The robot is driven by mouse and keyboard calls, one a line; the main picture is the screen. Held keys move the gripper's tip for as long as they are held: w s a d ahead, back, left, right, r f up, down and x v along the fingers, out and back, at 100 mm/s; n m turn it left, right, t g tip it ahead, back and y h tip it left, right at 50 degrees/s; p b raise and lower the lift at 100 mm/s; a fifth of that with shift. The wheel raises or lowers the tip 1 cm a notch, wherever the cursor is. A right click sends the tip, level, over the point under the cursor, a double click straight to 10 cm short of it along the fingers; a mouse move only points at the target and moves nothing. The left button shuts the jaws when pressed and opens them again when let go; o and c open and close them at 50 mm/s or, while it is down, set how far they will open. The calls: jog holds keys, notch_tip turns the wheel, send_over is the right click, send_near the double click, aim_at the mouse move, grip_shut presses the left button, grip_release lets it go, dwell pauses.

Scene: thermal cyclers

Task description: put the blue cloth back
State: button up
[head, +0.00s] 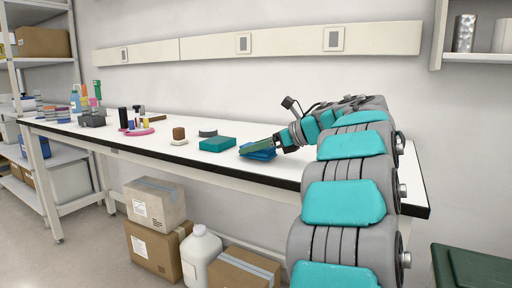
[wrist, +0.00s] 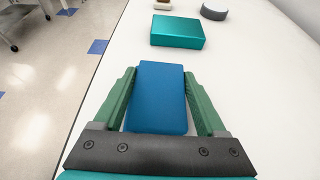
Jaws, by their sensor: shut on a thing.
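The blue cloth (wrist: 156,98) is a flat, folded block between the two green fingers of my gripper (wrist: 160,95) in the wrist view. The fingers lie along its left and right sides, and my gripper is shut on it. In the head view the blue cloth (head: 258,154) is at the front part of the white bench, partly covered by my gripper (head: 257,146). Whether the cloth touches the bench top or is slightly above it is hard to tell.
Bare bench surrounds the cloth. Boxes (head: 155,203) and a white jug (head: 201,258) stand below.

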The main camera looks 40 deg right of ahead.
jog(key=shift+f, duration=0.2)
jog(key=shift+f, duration=0.1)
jog(key=o, duration=1.3)
jog(key=shift+c, duration=0.2)
jog(key=b+v, duration=0.2)
jog(key=v, duration=1)
jog(key=shift+s, duration=0.1)
